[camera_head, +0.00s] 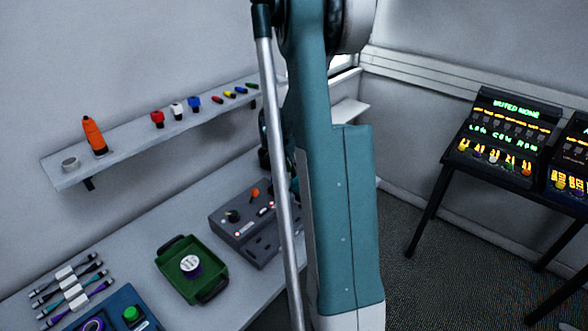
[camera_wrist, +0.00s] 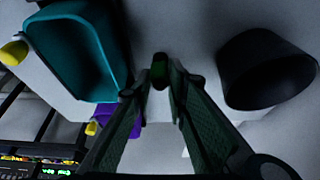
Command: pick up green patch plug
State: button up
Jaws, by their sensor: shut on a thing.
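The green patch plug (camera_wrist: 159,72) shows in the wrist view as a small dark piece with a green face. It sits between the fingertips of my gripper (camera_wrist: 160,88), which is shut on it. In the head view my own arm hides most of the gripper and the plug cannot be made out there.
In the wrist view a teal bin (camera_wrist: 72,52) is at left and a black cup (camera_wrist: 262,68) at right. The head view shows a grey socket box (camera_head: 240,222), a green tray (camera_head: 172,281), cables (camera_head: 68,290) and a wall shelf (camera_head: 130,148) with small parts.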

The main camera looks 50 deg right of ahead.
notch_tip(320, 180, up, 10)
jog(key=shift+f+p, duration=0.15)
jog(key=shift+p, duration=0.6)
